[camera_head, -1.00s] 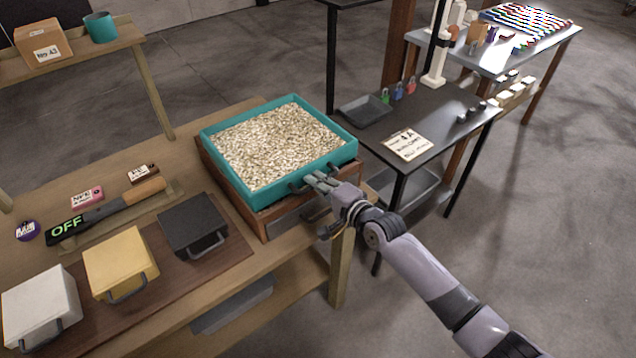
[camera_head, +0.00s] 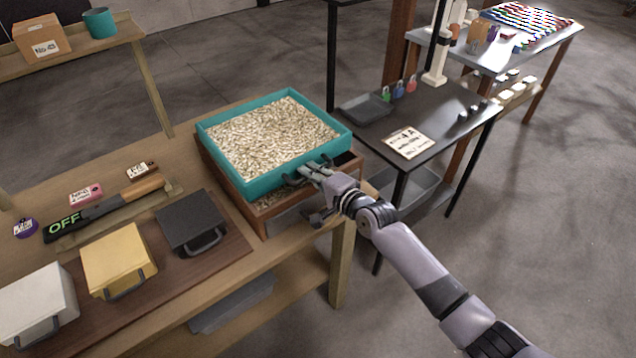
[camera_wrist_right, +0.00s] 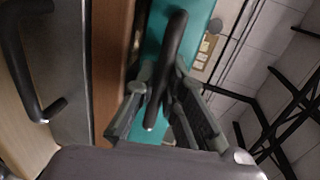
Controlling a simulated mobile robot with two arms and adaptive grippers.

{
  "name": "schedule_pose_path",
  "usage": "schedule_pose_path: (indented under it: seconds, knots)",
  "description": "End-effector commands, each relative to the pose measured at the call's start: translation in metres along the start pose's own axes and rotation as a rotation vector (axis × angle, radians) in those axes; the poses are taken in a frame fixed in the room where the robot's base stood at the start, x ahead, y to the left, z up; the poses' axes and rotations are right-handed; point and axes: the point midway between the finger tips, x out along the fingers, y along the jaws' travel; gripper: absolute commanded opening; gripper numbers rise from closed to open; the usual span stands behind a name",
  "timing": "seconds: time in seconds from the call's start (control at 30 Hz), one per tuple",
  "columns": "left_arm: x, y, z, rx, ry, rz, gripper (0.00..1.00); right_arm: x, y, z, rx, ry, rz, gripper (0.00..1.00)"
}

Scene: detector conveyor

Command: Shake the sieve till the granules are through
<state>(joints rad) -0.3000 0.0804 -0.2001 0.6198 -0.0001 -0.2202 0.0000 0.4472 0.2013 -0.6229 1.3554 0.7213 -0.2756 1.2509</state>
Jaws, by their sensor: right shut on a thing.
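The sieve (camera_head: 262,188) is a teal square tray full of pale granules (camera_head: 270,138). It sits on a wooden frame (camera_head: 290,210) on the bench, shifted to the left and back on it. Some granules show in the frame below the sieve's near right edge. My right gripper (camera_head: 308,172) is shut on the sieve's dark handle at the near right side. The right wrist view shows the dark handle (camera_wrist_right: 176,50) between the fingers (camera_wrist_right: 165,95), with the teal wall (camera_wrist_right: 200,15) behind. My left gripper is not in view.
Yellow (camera_head: 117,258), black (camera_head: 190,222) and white (camera_head: 38,300) lidded boxes stand at the bench's near left. A black table (camera_head: 440,125) with a sign (camera_head: 406,142) stands to the right.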

Motion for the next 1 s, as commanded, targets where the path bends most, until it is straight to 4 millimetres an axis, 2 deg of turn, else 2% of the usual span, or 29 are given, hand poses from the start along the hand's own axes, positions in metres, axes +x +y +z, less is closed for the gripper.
schedule_pose_path:
  seconds: [0.03, 0.2, 0.5, 0.53, 0.67, 1.0]
  knots:
    - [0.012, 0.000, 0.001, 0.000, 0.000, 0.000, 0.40, 0.011, 0.001, 0.000, 0.001, 0.001, -0.007, 0.00]
    - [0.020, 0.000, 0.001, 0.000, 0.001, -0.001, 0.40, 0.028, -0.005, -0.001, 0.001, 0.001, -0.005, 0.00]
    - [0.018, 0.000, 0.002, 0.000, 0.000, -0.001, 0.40, 0.028, -0.008, -0.001, 0.000, 0.001, -0.005, 0.00]
    - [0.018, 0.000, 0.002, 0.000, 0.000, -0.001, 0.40, 0.028, -0.009, -0.001, 0.000, 0.001, -0.005, 0.12]
    - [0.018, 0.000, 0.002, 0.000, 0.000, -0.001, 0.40, 0.028, -0.008, 0.000, 0.000, 0.000, -0.005, 0.20]
    - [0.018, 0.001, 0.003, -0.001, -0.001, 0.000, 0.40, 0.026, -0.007, 0.000, 0.001, 0.000, -0.003, 0.20]
